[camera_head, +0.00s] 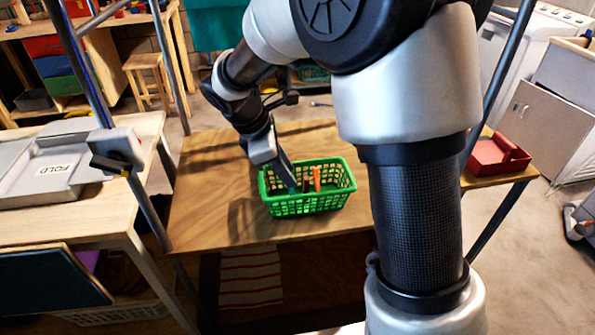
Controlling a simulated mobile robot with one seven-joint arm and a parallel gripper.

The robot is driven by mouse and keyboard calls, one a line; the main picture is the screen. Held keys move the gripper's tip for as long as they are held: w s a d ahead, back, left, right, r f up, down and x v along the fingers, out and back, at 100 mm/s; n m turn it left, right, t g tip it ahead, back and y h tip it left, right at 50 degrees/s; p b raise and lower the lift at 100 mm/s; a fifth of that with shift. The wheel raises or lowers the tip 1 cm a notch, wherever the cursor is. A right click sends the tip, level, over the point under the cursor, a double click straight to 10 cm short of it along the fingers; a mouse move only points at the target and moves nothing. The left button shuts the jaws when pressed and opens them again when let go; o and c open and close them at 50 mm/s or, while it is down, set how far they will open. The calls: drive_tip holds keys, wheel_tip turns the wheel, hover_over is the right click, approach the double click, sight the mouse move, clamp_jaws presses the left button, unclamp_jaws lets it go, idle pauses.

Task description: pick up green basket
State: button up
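The green basket (313,205) is a small plastic basket with lattice sides. It stands upright on the wooden table (215,195) in the middle of the view. An orange item (317,179) and a dark item show inside it. My gripper (289,184) points down at the basket's left end, with a finger reaching over or into it. The arm comes down from the upper right. I cannot tell whether the fingers touch the basket's rim or how far apart they are.
A red tray (496,157) sits at the table's right end. A workbench with a grey folding board (50,172) stands at left. Table surface left of the basket is clear. White appliances (535,50) stand at the back right, and a wooden stool (147,80) behind.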

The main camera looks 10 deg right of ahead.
sight(314, 213)
drive_tip(key=b+x, duration=0.1)
drive_tip(key=x, duration=0.5)
drive_tip(key=b+x, duration=0.2)
drive_tip(key=x, duration=0.3)
drive_tip(key=b+x, duration=0.2)
drive_tip(key=x, duration=0.4)
drive_tip(key=shift+w+a+f, duration=0.1)
drive_tip(key=shift+f, duration=0.35)
drive_tip(key=shift+r, duration=0.1)
clamp_jaws()
